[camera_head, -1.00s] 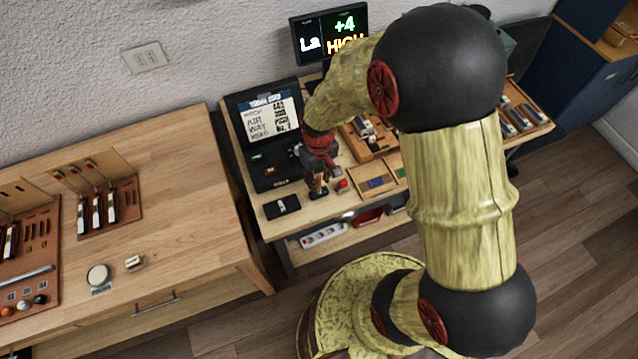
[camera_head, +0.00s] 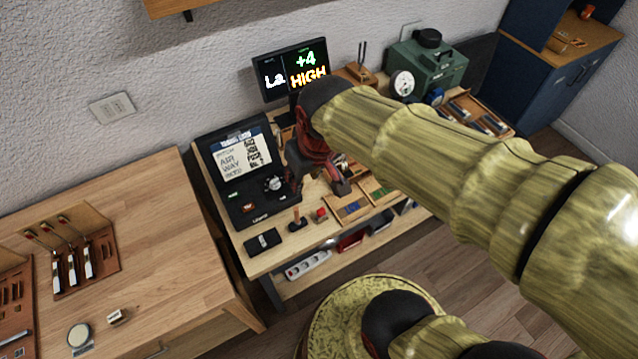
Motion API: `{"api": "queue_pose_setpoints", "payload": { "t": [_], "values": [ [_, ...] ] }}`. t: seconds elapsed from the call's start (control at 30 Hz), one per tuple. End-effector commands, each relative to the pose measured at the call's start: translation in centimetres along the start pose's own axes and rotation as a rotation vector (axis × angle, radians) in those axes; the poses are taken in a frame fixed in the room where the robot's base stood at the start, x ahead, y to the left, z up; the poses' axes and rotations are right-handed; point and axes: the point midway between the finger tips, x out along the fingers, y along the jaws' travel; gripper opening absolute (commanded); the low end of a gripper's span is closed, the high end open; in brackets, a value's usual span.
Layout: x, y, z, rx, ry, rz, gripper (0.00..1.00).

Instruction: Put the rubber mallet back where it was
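A small tool with a dark head and an upright wooden handle, which looks like the rubber mallet (camera_head: 298,225), stands on the workbench (camera_head: 262,262). It stands between a flat black device and a small red block. My gripper (camera_head: 342,188) is above the bench, up and to the right of this tool and apart from it. The fingers are small and dark, so their opening is hard to make out. I see nothing clearly held in them. My arm hides part of the bench's right side.
A black case with a lettered lid (camera_head: 242,160) stands at the bench's left rear. The flat black device (camera_head: 263,242), red block (camera_head: 320,215) and shallow wooden trays (camera_head: 350,208) are near the front. A monitor (camera_head: 292,70) and a green machine (camera_head: 428,70) stand behind.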

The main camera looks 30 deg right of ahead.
Motion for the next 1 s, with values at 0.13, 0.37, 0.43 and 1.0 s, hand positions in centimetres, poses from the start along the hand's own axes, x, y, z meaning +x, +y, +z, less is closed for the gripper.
{"api": "queue_pose_setpoints", "payload": {
  "t": [0.13,0.37,0.43,1.0],
  "values": [
    [-4.7,-0.2,2.6,0.041,0.107,0.005,0.29],
    [-7.0,-0.3,4.6,0.068,0.168,0.005,0.29],
    [-7.0,-0.3,4.7,0.07,0.17,0.005,0.29],
    [-2.8,-0.4,6.0,0.069,0.169,0.005,0.29]
  ]
}}
